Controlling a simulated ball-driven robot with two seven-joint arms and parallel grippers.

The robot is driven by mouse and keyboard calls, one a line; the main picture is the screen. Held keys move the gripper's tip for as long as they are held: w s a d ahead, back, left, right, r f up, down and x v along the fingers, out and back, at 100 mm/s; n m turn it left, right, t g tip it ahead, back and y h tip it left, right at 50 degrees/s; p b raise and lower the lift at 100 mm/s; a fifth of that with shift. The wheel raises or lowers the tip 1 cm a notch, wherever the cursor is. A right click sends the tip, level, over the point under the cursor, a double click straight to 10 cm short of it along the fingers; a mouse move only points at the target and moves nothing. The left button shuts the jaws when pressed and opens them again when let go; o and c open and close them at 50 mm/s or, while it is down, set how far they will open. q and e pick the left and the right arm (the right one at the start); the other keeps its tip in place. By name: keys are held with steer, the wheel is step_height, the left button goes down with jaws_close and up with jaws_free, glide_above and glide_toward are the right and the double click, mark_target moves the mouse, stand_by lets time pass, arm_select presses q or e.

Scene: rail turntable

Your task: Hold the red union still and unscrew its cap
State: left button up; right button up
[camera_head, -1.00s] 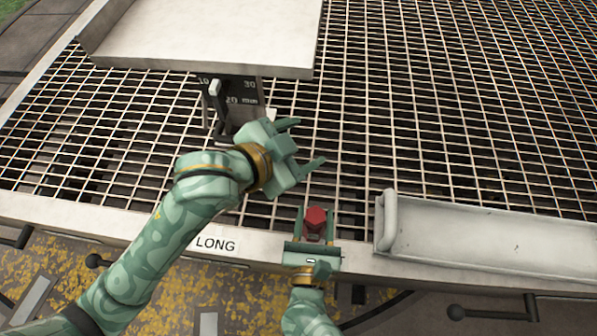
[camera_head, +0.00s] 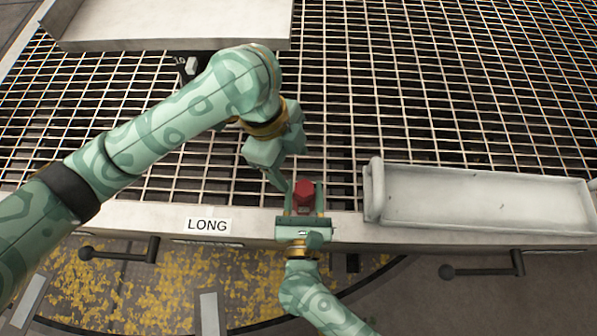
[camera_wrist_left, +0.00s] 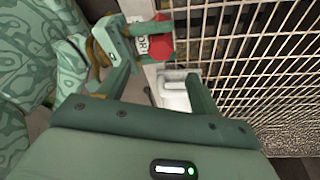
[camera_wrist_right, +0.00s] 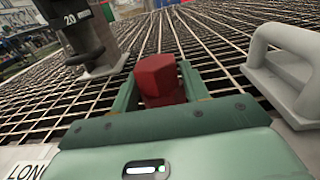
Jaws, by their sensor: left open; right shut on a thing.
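The red union (camera_head: 303,197) stands at the grating's front edge, its faceted cap facing up. My right gripper (camera_head: 305,208) is shut on it, one finger on each side. In the right wrist view the union (camera_wrist_right: 160,80) sits between the fingers. My left gripper (camera_head: 285,172) is above and just behind the union, fingers pointing down toward it. It is open and empty. In the left wrist view the union (camera_wrist_left: 160,38) shows beyond the left gripper's fingers (camera_wrist_left: 160,90), partly hidden by my right gripper. I cannot tell cap from body clearly.
A white tray (camera_head: 480,205) lies to the right on the grating's front edge. A pale raised plate (camera_head: 170,25) is at the back left. A LONG label (camera_head: 208,225) is on the front rail. Open grating (camera_head: 430,90) lies behind.

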mark_target(304, 188)
arm_select(q)
steer(key=x, duration=0.8)
steer(key=shift+d+f, duration=0.1)
steer(key=shift+f, duration=0.15)
steer(key=c, duration=1.1)
steer(key=n, duration=0.3)
steer(key=n+t, duration=0.1)
steer(key=n, duration=0.2)
steer(key=shift+s+t, duration=0.15)
steer(key=shift+t, duration=0.15)
